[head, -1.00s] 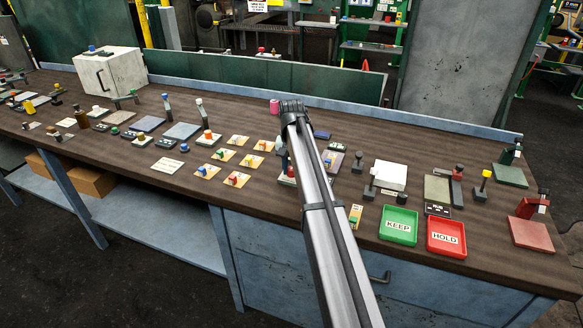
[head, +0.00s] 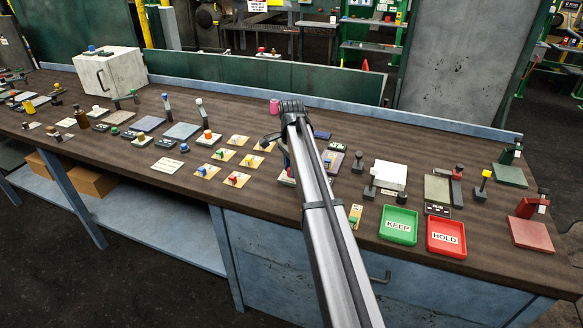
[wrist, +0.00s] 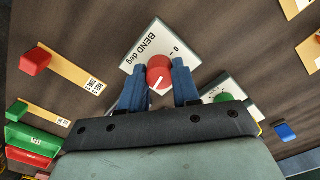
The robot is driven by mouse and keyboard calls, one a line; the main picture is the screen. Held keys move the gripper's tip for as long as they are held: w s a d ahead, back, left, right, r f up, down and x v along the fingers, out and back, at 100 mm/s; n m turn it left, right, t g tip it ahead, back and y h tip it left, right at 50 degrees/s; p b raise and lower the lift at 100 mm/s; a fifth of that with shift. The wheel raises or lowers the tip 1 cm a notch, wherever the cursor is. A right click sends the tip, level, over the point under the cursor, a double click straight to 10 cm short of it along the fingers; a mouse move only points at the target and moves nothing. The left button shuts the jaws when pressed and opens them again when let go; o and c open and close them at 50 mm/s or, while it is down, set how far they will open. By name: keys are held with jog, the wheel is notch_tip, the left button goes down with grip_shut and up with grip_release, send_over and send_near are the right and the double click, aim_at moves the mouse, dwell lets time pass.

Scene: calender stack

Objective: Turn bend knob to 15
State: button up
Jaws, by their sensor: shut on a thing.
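The bend knob (wrist: 159,70) is a round red knob with a white pointer line, on a white plate (wrist: 136,48) marked "BEND deg" in the wrist view. A "0" and a tick show beside the knob; the rest of the scale is hidden. My gripper (wrist: 160,78) has one blue finger on each side of the knob and is shut on it. The pointer line slants toward the gripper body at the lower left.
Beside the plate in the wrist view are a green knob (wrist: 222,98), a red block (wrist: 35,61) and a blue block (wrist: 285,131). In the head view, a green KEEP tray (head: 398,238) and red HOLD tray (head: 430,250) lie right of my arm.

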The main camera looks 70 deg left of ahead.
jog(key=shift+m, duration=1.2)
jog(key=o, duration=1.1)
jog(key=shift+c, duration=0.2)
jog(key=shift+r, duration=0.1)
notch_tip(320, 180, up, 14)
jog(key=shift+f, duration=0.2)
